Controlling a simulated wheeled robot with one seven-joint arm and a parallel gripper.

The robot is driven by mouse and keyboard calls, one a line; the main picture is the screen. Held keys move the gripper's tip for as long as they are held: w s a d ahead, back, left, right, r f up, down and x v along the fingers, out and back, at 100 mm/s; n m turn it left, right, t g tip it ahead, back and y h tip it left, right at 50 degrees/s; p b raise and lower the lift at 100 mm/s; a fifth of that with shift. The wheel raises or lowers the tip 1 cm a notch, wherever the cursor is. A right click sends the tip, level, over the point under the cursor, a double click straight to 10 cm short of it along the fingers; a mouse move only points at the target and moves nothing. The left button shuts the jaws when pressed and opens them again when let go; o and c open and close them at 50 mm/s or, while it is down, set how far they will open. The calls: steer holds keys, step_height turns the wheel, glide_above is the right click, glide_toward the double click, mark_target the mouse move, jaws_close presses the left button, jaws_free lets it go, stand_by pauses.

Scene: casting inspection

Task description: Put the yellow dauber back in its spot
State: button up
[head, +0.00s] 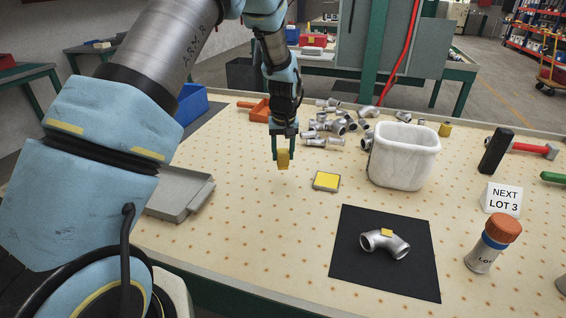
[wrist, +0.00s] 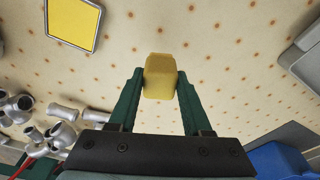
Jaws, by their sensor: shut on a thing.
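My gripper (head: 284,152) is shut on the yellow dauber (head: 283,160), a small yellow block, and holds it above the pegboard-like table. In the wrist view the dauber (wrist: 160,74) sits between the two green fingertips (wrist: 159,85), its outer end sticking out past them. A flat yellow pad in a grey frame (head: 326,181) lies on the table, to the right of and nearer than the dauber; it also shows at the upper left of the wrist view (wrist: 72,22). I cannot tell which place is the dauber's spot.
A pile of metal pipe fittings (head: 335,125) lies behind, with a white bin (head: 404,158) right of it. A fitting with a yellow patch (head: 385,243) rests on a black mat (head: 350,265). A grey tray (head: 178,196) is left.

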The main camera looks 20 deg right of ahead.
mark_target(283, 164)
steer(key=shift+f+p, duration=0.7)
steer(key=shift+f, duration=1.3)
steer(key=shift+f, duration=0.1)
steer(key=o, duration=1.2)
step_height(283, 164, up, 11)
steer(key=s+b, duration=0.2)
steer(key=b, duration=0.2)
steer(key=s+a+r+n, duration=0.1)
steer(key=a+r, duration=0.1)
steer(key=a, duration=0.9)
steer(key=s+a+r+n, duration=0.1)
steer(key=s+a, duration=0.1)
steer(key=a, duration=1)
steer(key=s+a, duration=1)
steer(key=a, duration=0.2)
steer(key=shift+s+a, duration=0.15)
